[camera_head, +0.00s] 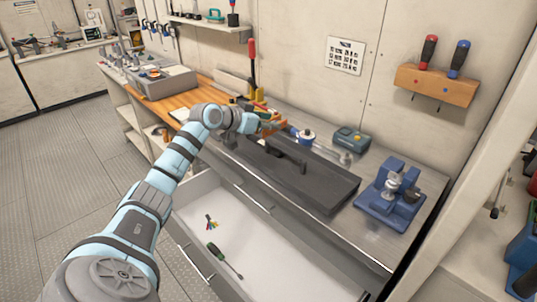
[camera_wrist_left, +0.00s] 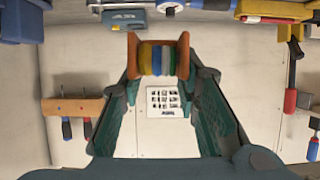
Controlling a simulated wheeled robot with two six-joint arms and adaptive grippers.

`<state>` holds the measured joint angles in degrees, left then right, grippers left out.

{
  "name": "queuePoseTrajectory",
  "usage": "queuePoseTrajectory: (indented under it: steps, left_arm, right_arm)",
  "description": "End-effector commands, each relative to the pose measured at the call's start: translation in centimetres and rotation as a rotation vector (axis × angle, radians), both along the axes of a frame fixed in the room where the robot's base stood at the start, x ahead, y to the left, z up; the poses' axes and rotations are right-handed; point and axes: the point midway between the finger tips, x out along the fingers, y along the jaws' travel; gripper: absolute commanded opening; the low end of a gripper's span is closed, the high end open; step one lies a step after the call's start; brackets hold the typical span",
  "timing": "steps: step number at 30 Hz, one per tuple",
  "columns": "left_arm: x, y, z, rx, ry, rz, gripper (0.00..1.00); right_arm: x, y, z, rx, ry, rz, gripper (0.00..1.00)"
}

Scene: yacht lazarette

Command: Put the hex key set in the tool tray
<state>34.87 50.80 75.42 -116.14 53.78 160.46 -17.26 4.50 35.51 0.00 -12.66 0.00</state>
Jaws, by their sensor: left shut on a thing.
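My left gripper (camera_head: 262,123) is shut on a small block with orange ends and yellow, blue and green bands, which looks like the hex key set (camera_wrist_left: 158,58). The set is held between the fingertips in the left wrist view, with the wall behind it. In the head view the gripper is above the back left of a long dark grey tray with a raised handle, which looks like the tool tray (camera_head: 325,190). The tray lies on the workbench. My right gripper is not in view.
Below the bench top, an open white drawer (camera_head: 270,250) holds a green screwdriver (camera_head: 220,256) and a small multicoloured fan of pieces (camera_head: 211,222). A blue vise (camera_head: 392,197) stands right of the tray. A grey-green box (camera_head: 351,139) sits behind it. A wall rack (camera_head: 436,84) holds two screwdrivers.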

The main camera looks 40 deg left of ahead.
Motion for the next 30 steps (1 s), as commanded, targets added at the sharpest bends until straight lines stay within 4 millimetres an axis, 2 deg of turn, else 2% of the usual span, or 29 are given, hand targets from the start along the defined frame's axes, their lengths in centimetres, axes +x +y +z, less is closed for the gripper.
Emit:
queuePoseTrajectory:
  steps: [1, 7, 12, 15, 24, 25, 28, 30]
  left_arm:
    - [0.0, 0.0, -1.6, 0.0, 0.002, -0.001, 0.0]
    - [0.0, 0.0, -4.8, -0.001, -0.002, -0.001, 0.0]
    - [0.0, 0.0, -8.7, -0.001, -0.002, -0.001, 0.0]
    - [0.0, 0.0, -9.3, 0.001, -0.003, 0.0, 0.0]
    - [0.0, 0.0, -9.4, 0.0, -0.002, -0.001, 0.0]
    - [0.0, 0.0, -9.4, 0.0, -0.002, -0.001, 0.33]
    - [0.0, 0.0, -9.4, 0.0, -0.002, -0.001, 0.49]
    - [0.0, 0.0, -9.4, 0.0, -0.002, -0.001, 0.5]
  right_arm:
    - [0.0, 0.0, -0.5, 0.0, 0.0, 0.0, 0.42]
    - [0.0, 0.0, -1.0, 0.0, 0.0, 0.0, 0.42]
    - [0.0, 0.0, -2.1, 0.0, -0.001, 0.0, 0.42]
    - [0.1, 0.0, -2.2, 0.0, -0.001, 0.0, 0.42]
    - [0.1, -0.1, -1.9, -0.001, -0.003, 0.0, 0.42]
    - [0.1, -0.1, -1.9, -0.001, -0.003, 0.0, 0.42]
    - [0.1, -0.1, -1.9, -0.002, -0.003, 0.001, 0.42]
    - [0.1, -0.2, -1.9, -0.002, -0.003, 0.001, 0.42]
